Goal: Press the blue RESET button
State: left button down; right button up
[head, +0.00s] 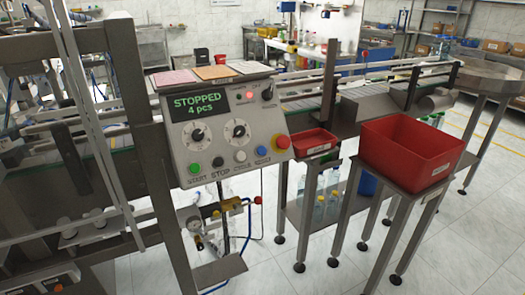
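The blue RESET button (261,152) is on the lower right of the grey control panel (205,142) in the head view. It is the rightmost of a row with the white button (240,156), the black STOP button (217,162) and the green START button (194,168). A large red knob on a yellow base (282,142) sits just right of and above it. The panel's display (198,104) reads "STOPPED 4 pcs" in green, and a small red lamp (249,95) shows beside it. Neither of my grippers is in view.
A large red bin (408,158) and a small red tray (314,142) stand right of the panel on metal stands. A conveyor (385,95) runs behind them. A metal frame (150,140) rises left of the panel. The tiled floor in front is clear.

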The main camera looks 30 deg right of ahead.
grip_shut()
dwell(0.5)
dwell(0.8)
